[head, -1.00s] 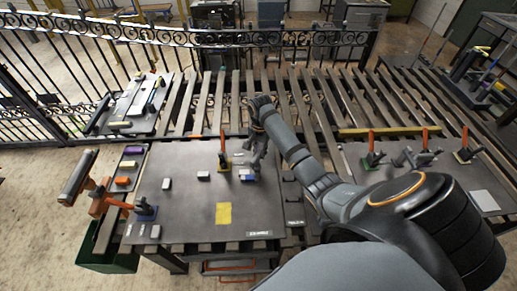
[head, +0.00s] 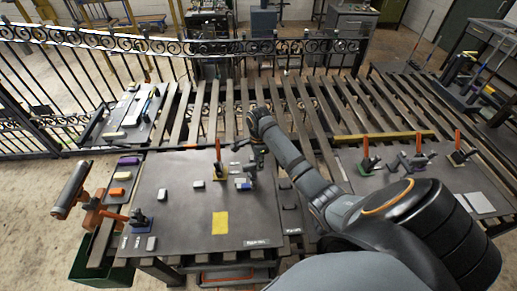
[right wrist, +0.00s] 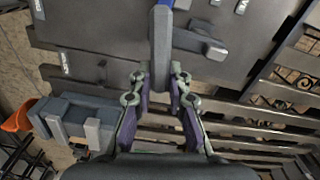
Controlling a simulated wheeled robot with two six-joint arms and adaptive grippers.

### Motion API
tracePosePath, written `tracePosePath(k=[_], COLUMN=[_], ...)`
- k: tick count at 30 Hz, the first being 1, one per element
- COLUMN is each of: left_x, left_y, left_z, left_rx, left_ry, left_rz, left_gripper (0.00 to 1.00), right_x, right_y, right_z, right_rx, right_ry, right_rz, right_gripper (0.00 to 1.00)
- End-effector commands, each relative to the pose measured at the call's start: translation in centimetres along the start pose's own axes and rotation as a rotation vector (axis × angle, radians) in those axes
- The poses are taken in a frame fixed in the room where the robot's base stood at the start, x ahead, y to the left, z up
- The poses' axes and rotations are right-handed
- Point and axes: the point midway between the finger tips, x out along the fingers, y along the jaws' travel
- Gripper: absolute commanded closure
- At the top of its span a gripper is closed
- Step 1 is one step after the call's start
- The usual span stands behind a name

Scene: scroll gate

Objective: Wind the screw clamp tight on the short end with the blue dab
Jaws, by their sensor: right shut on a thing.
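My right gripper (head: 249,168) reaches over the dark bench board, just right of an upright orange-handled clamp (head: 218,167). In the right wrist view its fingers (right wrist: 159,76) are closed on a grey bar (right wrist: 162,45) with a blue end (right wrist: 165,3). A small blue-and-white patch (head: 243,184) shows under the gripper in the head view. Another orange-handled clamp with a blue base (head: 138,219) stands at the board's left edge. I cannot tell which piece is the screw clamp, or whether the bar touches the board. My left gripper is out of view.
The dark board (head: 180,245) bears a yellow square (head: 221,223) and small grey blocks (head: 161,195). An orange fixture (head: 93,214) stands at its left. More orange-handled clamps (head: 368,158) stand on the right-hand board. Open slats lie behind; a scroll fence (head: 130,45) stands beyond.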

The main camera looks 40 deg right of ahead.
Motion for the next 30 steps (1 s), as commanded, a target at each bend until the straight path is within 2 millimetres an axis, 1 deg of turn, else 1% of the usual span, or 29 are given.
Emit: tracePosePath(k=[1,8,19,20,24,30], left_x=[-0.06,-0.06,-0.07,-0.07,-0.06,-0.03], left_y=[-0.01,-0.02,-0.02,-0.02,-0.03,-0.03], left_z=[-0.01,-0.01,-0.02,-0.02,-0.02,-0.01], left_rx=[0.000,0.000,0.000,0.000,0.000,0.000], left_ry=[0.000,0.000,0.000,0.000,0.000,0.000], left_rz=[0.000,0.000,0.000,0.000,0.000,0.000], left_gripper=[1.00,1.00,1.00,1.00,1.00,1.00], right_x=[-0.39,-0.42,-0.47,-0.47,-0.36,-0.20], right_y=[-0.27,-0.22,-0.26,-0.26,-0.17,-0.05], right_z=[-0.03,-0.02,-0.01,0.00,0.01,0.01], right_rx=[0.012,0.043,0.045,0.044,0.044,0.044], right_ry=[0.001,0.001,0.000,0.000,0.000,0.000], right_rz=[-0.011,-0.011,-0.013,-0.013,-0.010,-0.005], right_gripper=[1.00,1.00,1.00,0.79,0.60,0.60])
